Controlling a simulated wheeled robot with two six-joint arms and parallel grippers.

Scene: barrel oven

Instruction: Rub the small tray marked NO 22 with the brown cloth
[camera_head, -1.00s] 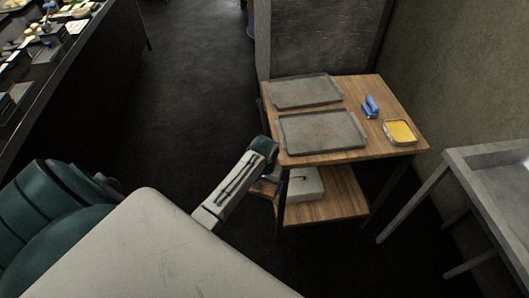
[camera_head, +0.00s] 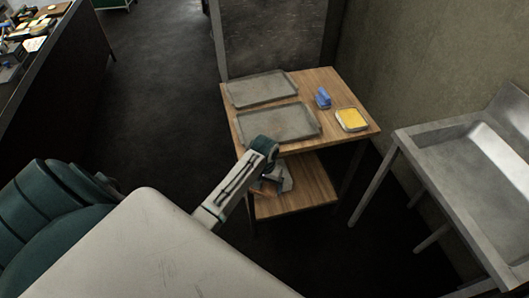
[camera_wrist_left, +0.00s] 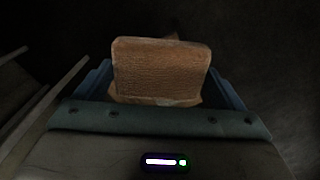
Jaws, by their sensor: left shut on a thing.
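Two grey metal trays lie flat on the wooden table top: a far tray (camera_head: 262,89) and a near tray (camera_head: 277,123). No NO 22 marking is readable on either. My left gripper (camera_head: 266,188) points down beside the table's near left side, in front of the lower shelf and below the trays. It is shut on the brown cloth (camera_wrist_left: 162,70), which fills the space between the fingers in the left wrist view as a thick folded pad. In the head view only a little of the cloth shows. My right gripper is not in view.
On the table (camera_head: 333,86), right of the trays, are a blue object (camera_head: 323,98) and a yellow-filled dish (camera_head: 351,119). A lower shelf (camera_head: 308,190) is below. A metal sink stand (camera_head: 440,150) is at right. Dark floor is open to the left.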

